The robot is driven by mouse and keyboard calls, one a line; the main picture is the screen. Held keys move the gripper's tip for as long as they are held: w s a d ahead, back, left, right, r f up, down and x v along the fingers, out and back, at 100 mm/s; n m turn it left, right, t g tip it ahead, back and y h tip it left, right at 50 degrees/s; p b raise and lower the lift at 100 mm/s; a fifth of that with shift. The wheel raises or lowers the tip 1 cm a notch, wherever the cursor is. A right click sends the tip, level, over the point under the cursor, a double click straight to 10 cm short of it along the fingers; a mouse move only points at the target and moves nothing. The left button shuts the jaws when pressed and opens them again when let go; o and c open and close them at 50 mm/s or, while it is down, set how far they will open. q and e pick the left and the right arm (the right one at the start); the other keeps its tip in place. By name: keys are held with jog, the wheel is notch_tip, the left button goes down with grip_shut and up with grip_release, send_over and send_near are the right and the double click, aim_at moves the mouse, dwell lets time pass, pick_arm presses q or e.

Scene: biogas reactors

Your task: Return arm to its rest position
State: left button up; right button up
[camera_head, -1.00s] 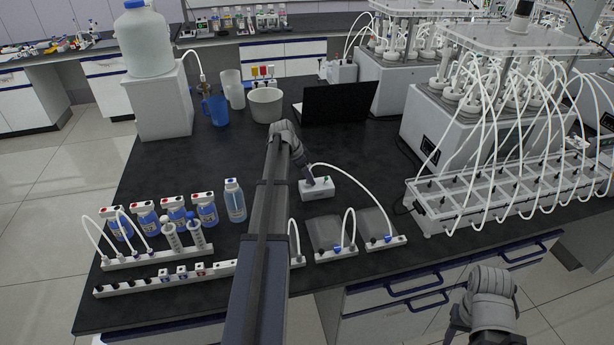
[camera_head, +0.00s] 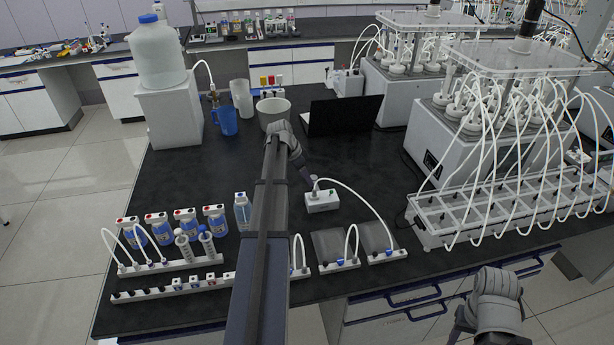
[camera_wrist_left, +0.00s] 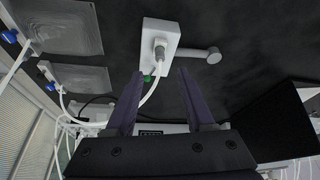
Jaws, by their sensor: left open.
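My left arm (camera_head: 268,230) reaches over the black bench from the bottom of the head view. Its left gripper (camera_head: 309,180) points down just behind a small white box (camera_head: 321,201). In the left wrist view the two fingers of the left gripper (camera_wrist_left: 160,90) stand apart, with nothing gripped between them. The white box (camera_wrist_left: 156,33) lies beyond the fingertips there, with a white tube plugged into it and a green spot beside the plug. My right arm (camera_head: 492,300) shows at the lower right, in front of the bench; its fingers cannot be made out.
Blue-labelled bottles (camera_head: 160,229) and a white port strip (camera_head: 170,288) stand at the left front. Two grey bags (camera_head: 376,237) lie right of my left arm. A laptop (camera_head: 340,115), a blue jug (camera_head: 224,118) and a tubed reactor unit (camera_head: 450,140) stand farther back.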

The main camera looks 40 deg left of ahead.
dwell(0.3)
pick_arm(q)
jog(key=s+d+f+g, duration=0.1)
jog(key=s+d+g, duration=0.2)
jog(key=d, duration=2.7)
jog(key=s+d+g+y, duration=0.1)
jog(key=s+d+y, duration=0.2)
jog(key=s+d, duration=1.4)
jog(key=d, duration=0.4)
jog(key=shift+s+f+n, duration=0.2)
jog(key=shift+f+n, duration=0.05)
jog(key=shift+n, duration=0.15)
